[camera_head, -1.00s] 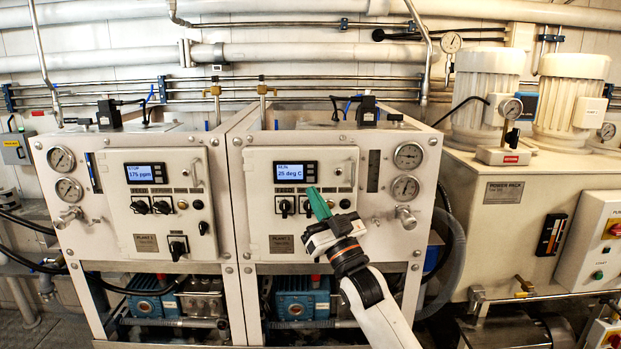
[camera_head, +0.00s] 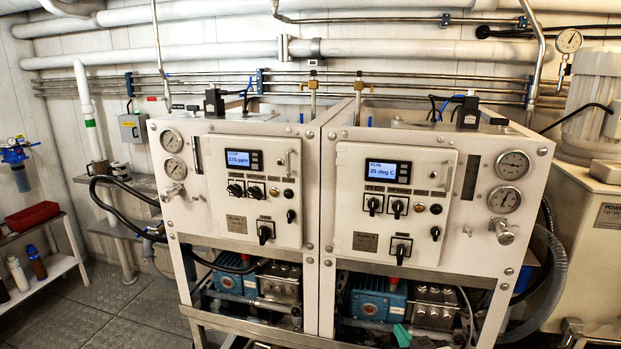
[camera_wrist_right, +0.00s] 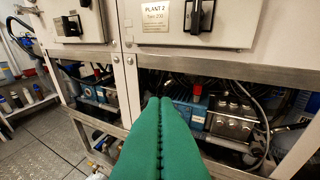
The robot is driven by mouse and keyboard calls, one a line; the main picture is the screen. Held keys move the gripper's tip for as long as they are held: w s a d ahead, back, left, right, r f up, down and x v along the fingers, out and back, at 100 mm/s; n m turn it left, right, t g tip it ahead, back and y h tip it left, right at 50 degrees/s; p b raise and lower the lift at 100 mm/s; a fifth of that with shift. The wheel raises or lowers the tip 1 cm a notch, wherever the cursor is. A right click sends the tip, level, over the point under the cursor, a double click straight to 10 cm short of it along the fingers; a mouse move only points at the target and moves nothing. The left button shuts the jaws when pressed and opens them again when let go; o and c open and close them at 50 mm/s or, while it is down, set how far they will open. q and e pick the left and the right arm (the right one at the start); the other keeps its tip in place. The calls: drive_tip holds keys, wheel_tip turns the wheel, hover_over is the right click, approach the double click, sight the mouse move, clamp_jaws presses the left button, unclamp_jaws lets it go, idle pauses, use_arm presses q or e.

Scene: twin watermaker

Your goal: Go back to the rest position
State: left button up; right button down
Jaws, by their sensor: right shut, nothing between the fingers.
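The green fingertips of my right gripper (camera_head: 402,335) show at the bottom of the head view, in front of the lower bay of the right-hand white cabinet (camera_head: 445,255). In the right wrist view, the two green fingers of my right gripper (camera_wrist_right: 160,101) are shut together with nothing between them. They point at the open bay below the plate marked PLANT 2 (camera_wrist_right: 156,15). They hide part of the blue pump (camera_wrist_right: 188,113) there. I cannot tell how far they are from the frame. My left gripper is in neither view.
The left-hand cabinet (camera_head: 222,235) stands beside the right one. A metal rail (camera_wrist_right: 222,57) crosses above the bay. The floor (camera_head: 110,310) between is clear.

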drive_tip(key=s+f+g+h, duration=0.1)
drive_tip(key=s+f+g, duration=0.35)
drive_tip(key=s, duration=0.55)
drive_tip(key=s+d+f+g, duration=0.1)
drive_tip(key=s+f+g, duration=0.4)
drive_tip(key=s, duration=0.6)
drive_tip(key=s+f+g+h, duration=0.1)
drive_tip(key=s+f+g, duration=0.2)
drive_tip(key=s+f, duration=0.7)
drive_tip(key=f, duration=1.1)
drive_tip(key=s+f, duration=0.2)
drive_tip(key=f, duration=1)
drive_tip(key=s+d+f+g, duration=0.2)
drive_tip(key=s+d+f, duration=0.1)
drive_tip(key=s+f, duration=1.1)
drive_tip(key=shift+s+d+f+n, duration=0.15)
drive_tip(key=shift+s+f+n, duration=0.25)
drive_tip(key=shift+s, duration=0.3)
drive_tip(key=shift+d, duration=0.1)
